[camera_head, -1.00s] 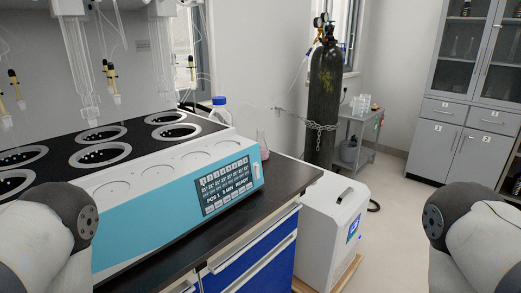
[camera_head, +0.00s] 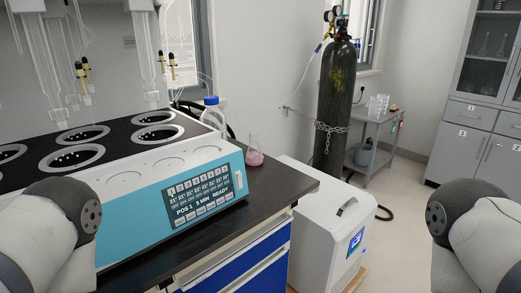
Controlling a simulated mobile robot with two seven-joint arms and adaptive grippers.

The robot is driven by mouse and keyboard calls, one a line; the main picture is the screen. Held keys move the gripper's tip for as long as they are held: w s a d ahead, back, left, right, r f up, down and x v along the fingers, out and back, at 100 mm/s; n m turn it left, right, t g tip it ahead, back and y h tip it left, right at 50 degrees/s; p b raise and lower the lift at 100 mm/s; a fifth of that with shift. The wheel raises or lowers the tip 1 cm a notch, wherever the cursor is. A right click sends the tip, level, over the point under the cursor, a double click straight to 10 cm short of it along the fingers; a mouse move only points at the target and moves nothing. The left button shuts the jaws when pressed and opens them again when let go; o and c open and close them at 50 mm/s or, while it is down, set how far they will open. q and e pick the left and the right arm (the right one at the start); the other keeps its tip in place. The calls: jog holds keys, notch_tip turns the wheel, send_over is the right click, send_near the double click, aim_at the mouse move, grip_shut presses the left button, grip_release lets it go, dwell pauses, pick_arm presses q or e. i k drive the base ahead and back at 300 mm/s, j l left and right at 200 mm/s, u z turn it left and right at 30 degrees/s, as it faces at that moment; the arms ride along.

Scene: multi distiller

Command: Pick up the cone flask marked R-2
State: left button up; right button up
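A conical flask (camera_head: 254,152) with pink liquid stands upright on the dark bench top, just right of the blue-and-white distiller (camera_head: 165,205). Its marking is too small to read, so I cannot tell whether it is R-2. My two arms show only as rounded links at the lower left and lower right edges. Neither gripper is in view, and nothing of mine is near the flask.
A blue-capped bottle (camera_head: 212,115) stands behind the distiller. The dark bench top (camera_head: 278,186) is clear right of the flask. A white floor unit (camera_head: 335,225), a chained black gas cylinder (camera_head: 335,105) and a grey cart (camera_head: 376,135) with glassware stand to the right.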

aim_at(254, 157)
jog(key=i+l+u, duration=0.15)
jog(key=l, duration=0.4)
jog(key=i+l+u, duration=0.15)
jog(key=l, duration=0.4)
jog(key=i+l+u, duration=0.15)
jog(key=l, duration=0.45)
jog(key=i+l+u, duration=0.15)
jog(key=l, duration=0.45)
jog(key=i+l+u, duration=0.15)
jog(key=l, duration=0.45)
